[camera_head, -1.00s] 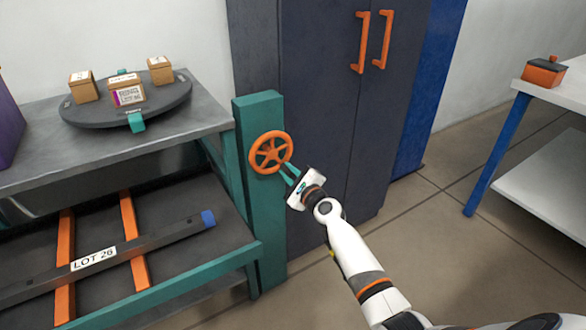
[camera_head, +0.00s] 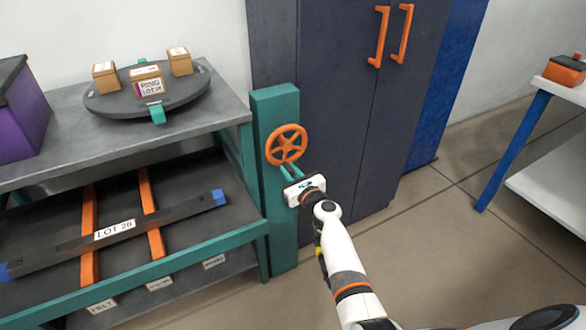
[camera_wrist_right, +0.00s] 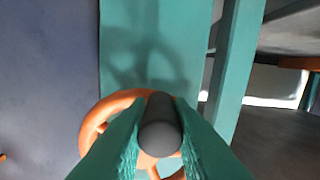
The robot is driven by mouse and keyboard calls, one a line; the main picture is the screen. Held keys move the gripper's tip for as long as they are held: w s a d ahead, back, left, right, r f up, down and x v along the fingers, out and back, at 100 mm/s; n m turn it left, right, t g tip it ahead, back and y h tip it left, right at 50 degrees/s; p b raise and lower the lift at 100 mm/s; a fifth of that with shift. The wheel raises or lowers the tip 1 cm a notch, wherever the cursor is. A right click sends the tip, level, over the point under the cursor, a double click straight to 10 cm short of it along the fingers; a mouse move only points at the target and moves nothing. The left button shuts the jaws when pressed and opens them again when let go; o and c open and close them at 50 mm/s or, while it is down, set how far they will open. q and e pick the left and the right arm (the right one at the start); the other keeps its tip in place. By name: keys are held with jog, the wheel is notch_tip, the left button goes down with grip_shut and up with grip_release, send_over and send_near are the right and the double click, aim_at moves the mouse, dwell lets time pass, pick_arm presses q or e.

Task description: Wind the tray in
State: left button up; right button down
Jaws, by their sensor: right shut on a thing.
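An orange spoked handwheel (camera_head: 286,145) is mounted on a teal post (camera_head: 284,225) at the right end of the bench. My right gripper (camera_head: 291,171) is at the wheel's lower edge. In the right wrist view its teal fingers (camera_wrist_right: 160,145) are shut on a dark round-ended handle (camera_wrist_right: 160,132) standing out from the wheel (camera_wrist_right: 92,125). On the bench's lower level a dark bar labelled LOT 26 (camera_head: 170,214) lies across two orange rails (camera_head: 148,200). I cannot tell which part is the tray. My left gripper is not in view.
On the bench top (camera_head: 60,145) stand a dark round turntable (camera_head: 110,103) with small boxes and a purple box (camera_head: 20,115). A dark cabinet (camera_head: 335,110) stands behind the post. A white table (camera_head: 560,185) is at right. The floor between is clear.

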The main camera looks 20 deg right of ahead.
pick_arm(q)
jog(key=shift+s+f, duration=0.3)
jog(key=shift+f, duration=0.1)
pick_arm(e)
jog(key=shift+a+f+m, duration=0.1)
jog(key=shift+a+m, duration=0.05)
jog(key=shift+m, duration=0.15)
jog(key=c, duration=1.3)
grip_release()
jog(key=shift+s, duration=0.3)
jog(key=s+p, duration=0.2)
jog(key=s, duration=0.2)
jog(key=shift+s+d, duration=0.2)
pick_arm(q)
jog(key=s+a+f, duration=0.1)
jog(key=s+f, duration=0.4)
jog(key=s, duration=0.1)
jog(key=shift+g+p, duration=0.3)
pick_arm(e)
jog(key=s, duration=0.7)
jog(key=shift+d, duration=0.25)
